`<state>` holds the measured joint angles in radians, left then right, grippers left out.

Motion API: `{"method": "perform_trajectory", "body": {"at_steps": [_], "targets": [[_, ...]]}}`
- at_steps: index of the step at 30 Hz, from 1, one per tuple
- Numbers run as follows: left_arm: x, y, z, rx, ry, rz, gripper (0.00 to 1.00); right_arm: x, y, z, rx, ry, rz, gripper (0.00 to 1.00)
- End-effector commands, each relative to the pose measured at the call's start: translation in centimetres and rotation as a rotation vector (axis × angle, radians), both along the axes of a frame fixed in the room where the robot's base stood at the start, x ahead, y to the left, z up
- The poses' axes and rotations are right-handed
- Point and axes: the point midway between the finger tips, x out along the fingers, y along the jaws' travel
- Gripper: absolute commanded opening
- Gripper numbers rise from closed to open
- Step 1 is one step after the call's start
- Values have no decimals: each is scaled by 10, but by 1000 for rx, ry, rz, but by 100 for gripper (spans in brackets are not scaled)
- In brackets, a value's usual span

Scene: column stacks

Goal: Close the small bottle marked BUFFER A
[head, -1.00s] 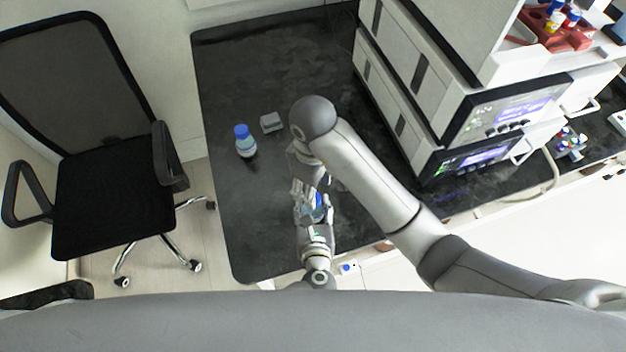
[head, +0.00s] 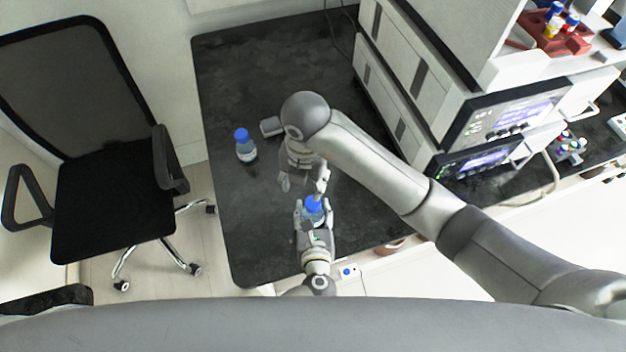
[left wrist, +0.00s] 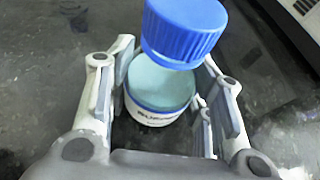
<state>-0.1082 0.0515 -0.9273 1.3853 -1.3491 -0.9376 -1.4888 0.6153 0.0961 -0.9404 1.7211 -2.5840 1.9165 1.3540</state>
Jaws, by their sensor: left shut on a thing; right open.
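A small bottle with a blue cap (head: 313,205) is upright between the fingers of my left gripper (head: 313,214), which is shut on its body. In the left wrist view the bottle's pale blue-green shoulder and white label (left wrist: 150,112) show; only part of the lettering is readable. The blue ribbed cap (left wrist: 184,32) is over the bottle's mouth and looks slightly tilted. It hides the neck, so I cannot tell whether it is seated. My right gripper (head: 304,182) is open and empty, just beyond the bottle.
Another blue-capped bottle (head: 245,146) stands on the dark table (head: 260,215) to the left. A small grey block (head: 270,127) lies near my right arm. Stacked instruments (head: 470,150) stand on the right. The table's left front is clear.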

Motion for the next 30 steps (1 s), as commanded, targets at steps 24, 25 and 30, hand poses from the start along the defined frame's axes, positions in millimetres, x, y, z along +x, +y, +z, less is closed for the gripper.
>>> {"method": "perform_trajectory", "body": {"at_steps": [24,25,30], "targets": [[0,0,0,0,0,0,0,-2,0,9,-85,-55,1504,50],[0,0,0,0,0,0,0,-2,0,9,-89,-56,1556,50],[0,0,0,0,0,0,0,-3,-2,10,-103,-60,1864,50]]}}
